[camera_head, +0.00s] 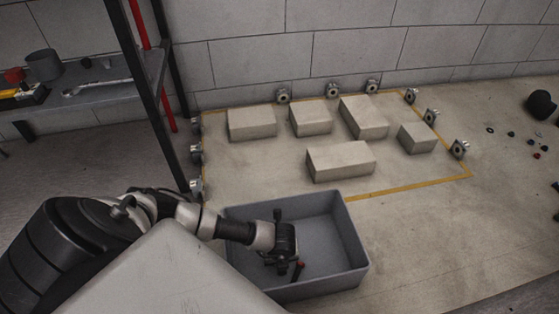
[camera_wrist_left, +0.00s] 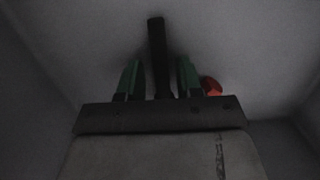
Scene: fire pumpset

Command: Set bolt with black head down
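My left gripper (camera_head: 282,262) reaches down into the grey bin (camera_head: 356,240). In the left wrist view its two green fingers (camera_wrist_left: 158,75) stand apart. A dark bar (camera_wrist_left: 156,50), perhaps the bolt, shows between them with a gap on each side. Its head cannot be made out, and I cannot tell whether it is upright or lying. A small orange-red piece (camera_head: 298,270) is in the bin beside the gripper. In the left wrist view it shows just right of the right finger (camera_wrist_left: 211,86). My right gripper is not in view.
Pale blocks (camera_head: 340,162) stand on a floor area edged by a yellow line (camera_head: 408,188), with several small metal fittings (camera_head: 459,149) around it. A dark shelf rack (camera_head: 105,88) with tools stands at left. Small loose parts (camera_head: 511,134) lie on the floor at right.

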